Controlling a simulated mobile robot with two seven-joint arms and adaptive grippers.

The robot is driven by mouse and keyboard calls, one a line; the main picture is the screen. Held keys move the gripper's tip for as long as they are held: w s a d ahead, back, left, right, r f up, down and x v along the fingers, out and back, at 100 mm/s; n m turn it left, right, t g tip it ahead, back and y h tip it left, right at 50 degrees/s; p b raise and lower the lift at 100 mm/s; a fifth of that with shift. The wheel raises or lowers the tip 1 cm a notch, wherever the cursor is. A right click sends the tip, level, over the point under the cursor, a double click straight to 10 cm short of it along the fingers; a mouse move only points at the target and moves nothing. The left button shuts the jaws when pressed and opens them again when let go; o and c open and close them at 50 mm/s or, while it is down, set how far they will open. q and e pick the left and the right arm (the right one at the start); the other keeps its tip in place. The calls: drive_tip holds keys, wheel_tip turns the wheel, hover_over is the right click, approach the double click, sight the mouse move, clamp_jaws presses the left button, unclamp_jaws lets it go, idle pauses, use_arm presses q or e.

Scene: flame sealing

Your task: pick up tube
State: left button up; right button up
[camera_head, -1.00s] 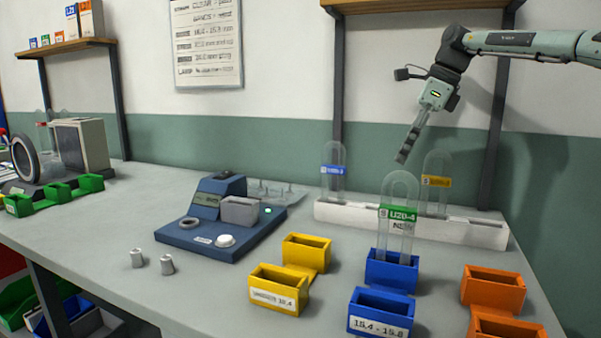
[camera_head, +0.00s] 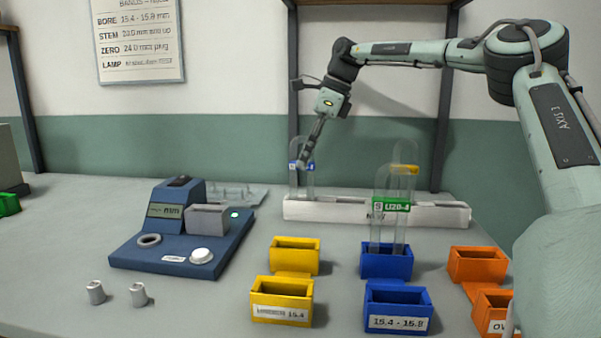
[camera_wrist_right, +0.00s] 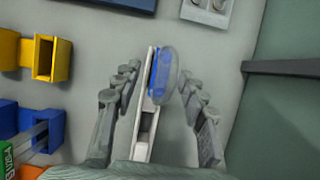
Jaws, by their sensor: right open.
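A clear U-shaped tube with a blue label (camera_head: 307,168) stands upright in the left end of the white rack (camera_head: 330,211). My right gripper (camera_head: 304,163) is at this tube, its fingers overlapping it in the head view. In the right wrist view the open fingers of my right gripper (camera_wrist_right: 160,88) lie on either side of the blue-labelled tube (camera_wrist_right: 166,72), with gaps showing. A green-labelled tube (camera_head: 392,206) stands in a blue bin (camera_head: 386,262). A yellow-labelled tube (camera_head: 405,170) stands behind it, partly hidden. My left gripper is out of view.
A blue gauge device (camera_head: 165,254) sits left on the table, with two small metal plugs (camera_head: 96,292) before it. Yellow bins (camera_head: 294,250), another blue bin (camera_head: 398,310) and orange bins (camera_head: 478,264) stand in front of the rack. A dark shelf post (camera_head: 443,110) rises behind.

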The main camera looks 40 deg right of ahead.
drive_tip(key=x, duration=0.4)
drive_tip(key=shift+r, duration=0.1)
drive_tip(key=c, duration=0.9)
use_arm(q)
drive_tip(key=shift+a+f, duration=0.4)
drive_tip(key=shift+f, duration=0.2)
use_arm(e)
clamp_jaws()
